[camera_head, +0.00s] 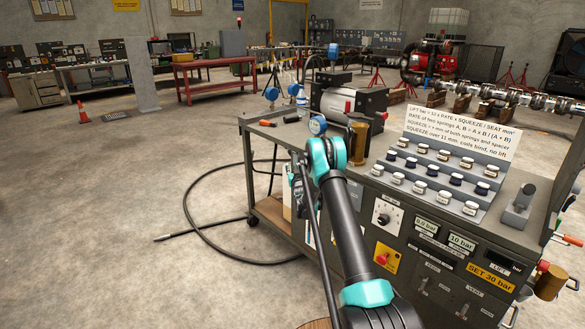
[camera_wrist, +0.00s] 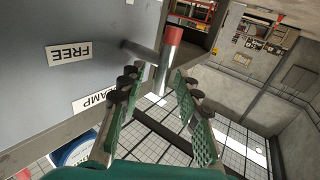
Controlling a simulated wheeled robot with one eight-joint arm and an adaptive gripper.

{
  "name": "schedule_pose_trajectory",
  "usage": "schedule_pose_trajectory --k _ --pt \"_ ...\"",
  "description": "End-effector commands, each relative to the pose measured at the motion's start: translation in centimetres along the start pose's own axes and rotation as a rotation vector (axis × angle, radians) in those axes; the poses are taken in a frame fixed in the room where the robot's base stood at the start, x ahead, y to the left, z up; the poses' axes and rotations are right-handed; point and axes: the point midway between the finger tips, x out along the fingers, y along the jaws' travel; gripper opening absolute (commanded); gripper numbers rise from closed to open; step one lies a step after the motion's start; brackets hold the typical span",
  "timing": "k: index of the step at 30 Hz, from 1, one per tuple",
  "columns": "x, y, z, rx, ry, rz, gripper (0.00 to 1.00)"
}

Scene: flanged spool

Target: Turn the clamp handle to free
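In the wrist view, the clamp handle (camera_wrist: 170,48) is a grey bar with a red end, standing out from a grey panel. A short dark arm joins it near the panel. A white FREE label (camera_wrist: 68,53) and a partly hidden CLAMP label (camera_wrist: 94,100) are on the panel, both upside down in this view. My gripper (camera_wrist: 163,80) is open. The handle shows between and beyond its two green padded fingers, and I cannot tell whether either finger touches it. In the head view my arm reaches down the cart's left side; the handle is hidden there.
The grey cart (camera_head: 350,210) carries a sloped rack of springs (camera_head: 440,180), a sign (camera_head: 460,135) and a motor (camera_head: 348,100). A black hose (camera_head: 190,215) loops on the floor at left. A round blue-rimmed part (camera_wrist: 80,150) is beside my gripper. Open floor lies left.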

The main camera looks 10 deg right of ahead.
Motion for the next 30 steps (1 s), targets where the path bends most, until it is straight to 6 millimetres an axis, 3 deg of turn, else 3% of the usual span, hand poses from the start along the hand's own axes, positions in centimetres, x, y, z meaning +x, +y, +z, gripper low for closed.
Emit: schedule_pose_trajectory --k 5,13,30 --pt "-0.01 0.00 0.00 0.000 0.000 0.000 0.32" --pt "-0.01 0.01 0.00 0.000 0.000 0.000 0.00" --pt "0.17 -0.16 -0.07 -0.055 -0.084 0.002 0.00"
